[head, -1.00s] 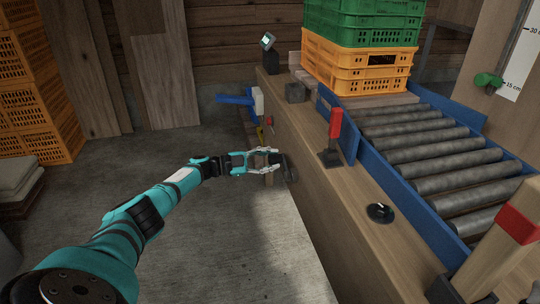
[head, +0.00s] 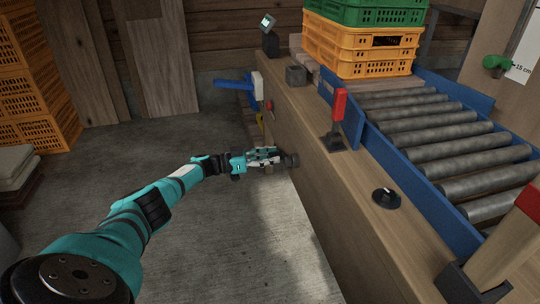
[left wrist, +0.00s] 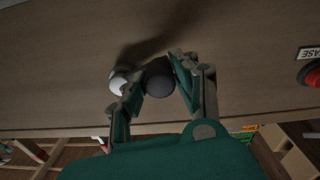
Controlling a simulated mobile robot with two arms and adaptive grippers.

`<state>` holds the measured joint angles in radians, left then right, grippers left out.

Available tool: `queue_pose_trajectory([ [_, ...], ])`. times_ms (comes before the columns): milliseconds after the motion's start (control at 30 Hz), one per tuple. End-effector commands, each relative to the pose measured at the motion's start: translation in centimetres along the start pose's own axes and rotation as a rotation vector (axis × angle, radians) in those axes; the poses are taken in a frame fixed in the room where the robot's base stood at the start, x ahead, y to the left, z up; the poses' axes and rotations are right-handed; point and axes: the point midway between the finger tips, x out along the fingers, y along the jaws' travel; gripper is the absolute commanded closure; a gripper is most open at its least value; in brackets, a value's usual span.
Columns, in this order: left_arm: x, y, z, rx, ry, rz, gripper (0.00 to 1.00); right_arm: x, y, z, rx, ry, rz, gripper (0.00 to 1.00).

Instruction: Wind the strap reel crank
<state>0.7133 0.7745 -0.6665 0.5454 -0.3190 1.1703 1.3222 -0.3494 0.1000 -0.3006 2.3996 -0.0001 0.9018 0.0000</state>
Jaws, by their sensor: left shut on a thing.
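The strap reel crank is on the side face of the wooden bench. Its dark part (head: 291,160) shows just beyond my left fingertips in the head view. In the left wrist view a dark round grip (left wrist: 158,77) sits between the fingers, with a pale round part (left wrist: 118,82) beside the left finger. My left gripper (head: 277,157) reaches in from the left and is shut on the crank grip. The fingers hide much of the crank, and I cannot make out the strap or the reel clearly. My right gripper is in neither view.
The bench top (head: 345,185) carries a red-handled lever (head: 338,118) and a black knob (head: 386,198). A roller conveyor (head: 430,130) with blue rails runs alongside. A red button (left wrist: 310,74) is on the bench side. Orange crates (head: 365,45) stand behind.

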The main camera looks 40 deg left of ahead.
Motion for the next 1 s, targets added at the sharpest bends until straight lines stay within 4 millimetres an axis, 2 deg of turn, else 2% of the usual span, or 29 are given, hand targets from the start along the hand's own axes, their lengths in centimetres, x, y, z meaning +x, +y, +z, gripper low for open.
queue_pose_trajectory([
  [333, -0.06, 0.16, 0.82, -0.108, -0.001, 0.000, 1.00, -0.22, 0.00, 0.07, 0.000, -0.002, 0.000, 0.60],
  [800, -0.06, 0.20, 0.88, -0.118, -0.001, 0.000, 1.00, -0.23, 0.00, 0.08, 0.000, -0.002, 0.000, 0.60],
  [833, -0.06, 0.20, 0.88, -0.118, -0.002, 0.001, 0.67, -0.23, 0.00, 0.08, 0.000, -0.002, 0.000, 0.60],
  [1000, -0.04, 0.19, 0.82, -0.117, 0.000, 0.001, 0.47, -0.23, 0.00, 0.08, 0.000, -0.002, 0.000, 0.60],
])
